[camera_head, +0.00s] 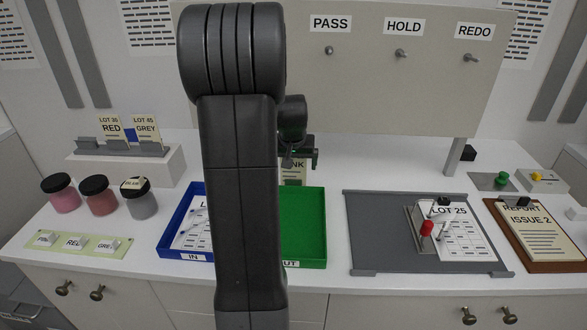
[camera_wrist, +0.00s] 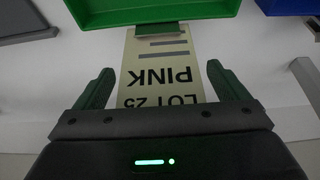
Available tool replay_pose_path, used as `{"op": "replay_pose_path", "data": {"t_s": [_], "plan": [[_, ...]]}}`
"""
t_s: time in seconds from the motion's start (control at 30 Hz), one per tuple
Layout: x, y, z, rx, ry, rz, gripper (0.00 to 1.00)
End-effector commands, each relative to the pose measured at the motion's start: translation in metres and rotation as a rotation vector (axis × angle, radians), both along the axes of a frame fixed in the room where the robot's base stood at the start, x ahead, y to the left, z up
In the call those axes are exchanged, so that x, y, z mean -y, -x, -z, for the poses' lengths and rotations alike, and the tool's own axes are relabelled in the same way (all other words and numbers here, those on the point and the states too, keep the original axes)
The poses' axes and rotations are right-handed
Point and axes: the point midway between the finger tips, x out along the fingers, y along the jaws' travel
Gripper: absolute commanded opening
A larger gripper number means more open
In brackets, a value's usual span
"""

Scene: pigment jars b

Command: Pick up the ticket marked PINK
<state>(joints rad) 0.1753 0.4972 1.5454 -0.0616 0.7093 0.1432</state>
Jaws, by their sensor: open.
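The ticket marked PINK (camera_wrist: 160,62) is a cream card that reads LOT 25 PINK, upside down in the wrist view. It lies between the two spread green fingers of my gripper (camera_wrist: 159,75), with a gap on each side. Its lower printed end is partly hidden by the gripper body. In the head view the ticket (camera_head: 293,173) shows only in part behind my arm, at the back of the green tray. My gripper (camera_head: 301,160) is just above it there, largely hidden by my arm.
The green tray (camera_head: 303,225) and the blue tray (camera_head: 171,226) flank my arm. Several jars, such as the grey one (camera_head: 141,205), stand left. Two other tickets, RED (camera_head: 111,130) and GREY (camera_head: 146,129), stand in a rack. A grey board (camera_head: 375,245) lies right.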

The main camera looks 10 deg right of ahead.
Motion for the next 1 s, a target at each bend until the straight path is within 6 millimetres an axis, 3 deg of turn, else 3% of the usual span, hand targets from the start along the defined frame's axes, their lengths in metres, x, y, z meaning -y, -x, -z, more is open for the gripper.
{"op": "replay_pose_path", "data": {"t_s": [0.1,0.33,0.67,1.0], "plan": [[0.0,0.0,0.0,0.0,0.0,0.0,0.9],[0.0,0.0,0.0,0.0,0.0,0.0,0.47],[0.0,0.0,-0.007,0.003,0.001,0.0,0.46],[0.0,0.0,-0.071,0.005,0.0,0.001,0.46]]}}
